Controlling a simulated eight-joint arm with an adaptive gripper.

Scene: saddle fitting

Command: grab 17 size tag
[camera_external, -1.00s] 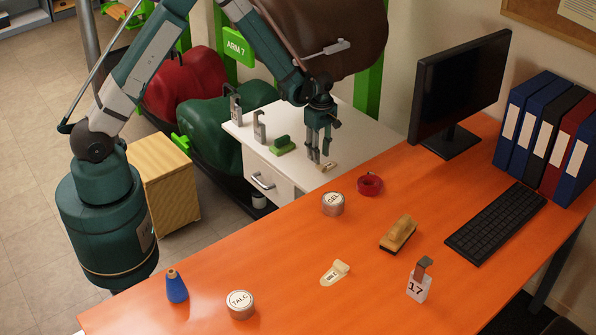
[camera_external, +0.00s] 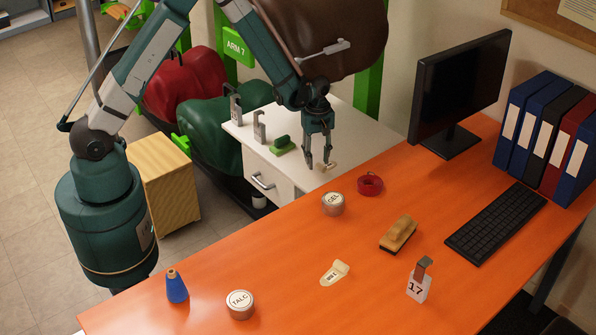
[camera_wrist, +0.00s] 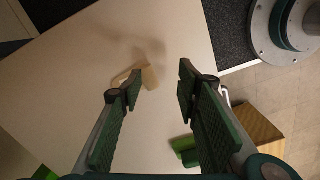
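The size tag marked 17 (camera_external: 417,288) is a white tag with a grey-brown upper part, standing at the front right of the orange desk (camera_external: 290,275). My gripper (camera_external: 319,164) is far from it, up and left, low over the white cabinet top. In the wrist view my gripper (camera_wrist: 160,84) is open with nothing between its fingers. A small beige piece (camera_external: 328,166) lies by the fingertips. In the wrist view the beige piece (camera_wrist: 149,77) is beside the left fingertip; whether they touch I cannot tell. The 17 tag is not in the wrist view.
Two grey upright tags (camera_external: 259,127) and a green block (camera_external: 282,145) stand on the white cabinet (camera_external: 345,115).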

